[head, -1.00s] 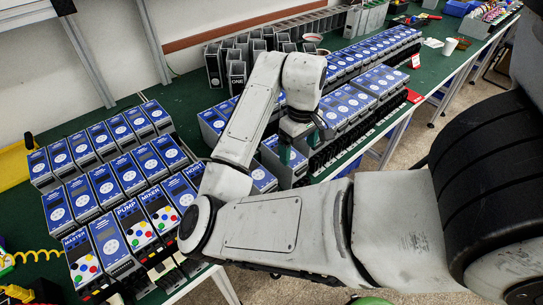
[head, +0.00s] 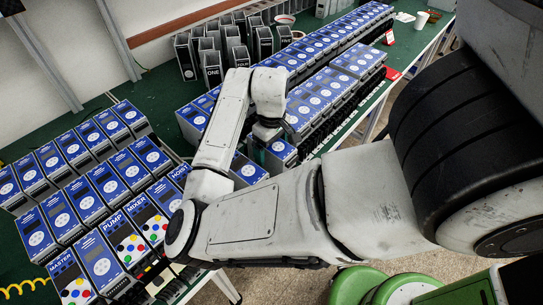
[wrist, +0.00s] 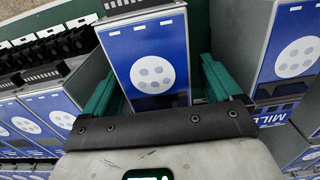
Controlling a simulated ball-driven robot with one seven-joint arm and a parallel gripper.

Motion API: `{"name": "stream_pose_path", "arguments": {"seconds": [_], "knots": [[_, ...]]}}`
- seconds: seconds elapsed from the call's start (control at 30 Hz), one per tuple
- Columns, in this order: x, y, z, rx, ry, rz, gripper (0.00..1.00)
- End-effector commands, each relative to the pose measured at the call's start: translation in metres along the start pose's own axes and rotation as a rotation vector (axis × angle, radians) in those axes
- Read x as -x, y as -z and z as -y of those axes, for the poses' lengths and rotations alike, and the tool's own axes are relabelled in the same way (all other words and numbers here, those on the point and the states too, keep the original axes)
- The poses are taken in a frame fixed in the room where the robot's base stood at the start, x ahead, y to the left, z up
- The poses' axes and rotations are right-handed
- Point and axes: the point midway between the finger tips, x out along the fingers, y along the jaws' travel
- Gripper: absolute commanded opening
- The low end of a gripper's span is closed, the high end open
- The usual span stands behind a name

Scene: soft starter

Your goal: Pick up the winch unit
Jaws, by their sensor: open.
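No label reading "winch" is legible in either view. In the wrist view, a grey unit with a blue face and a white round dial (wrist: 160,45) stands between the two teal fingers of my gripper (wrist: 157,78). The fingers are open, one on each side of it. I cannot tell whether they touch it. The lower part of its face, where a name could be, is hidden behind the gripper. In the head view, my gripper (head: 259,147) points down among the units at the near end of the right-hand rows, partly hidden by my arm.
Units marked MASTER (head: 71,275), PUMP (head: 124,238) and MIXER (head: 149,219) stand at left. Dark numbered units (head: 211,60) stand behind. A white cup (head: 420,20) stands far right.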

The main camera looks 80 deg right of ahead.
Motion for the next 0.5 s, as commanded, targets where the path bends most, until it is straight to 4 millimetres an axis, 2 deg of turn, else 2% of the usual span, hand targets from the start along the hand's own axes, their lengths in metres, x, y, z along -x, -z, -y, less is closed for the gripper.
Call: {"name": "stream_pose_path", "arguments": {"seconds": [0.2,0.5], "knots": [[-0.026,0.001,-0.001,0.002,0.001,0.001,0.92],[-0.030,0.001,-0.001,0.000,0.000,0.000,0.92]]}}
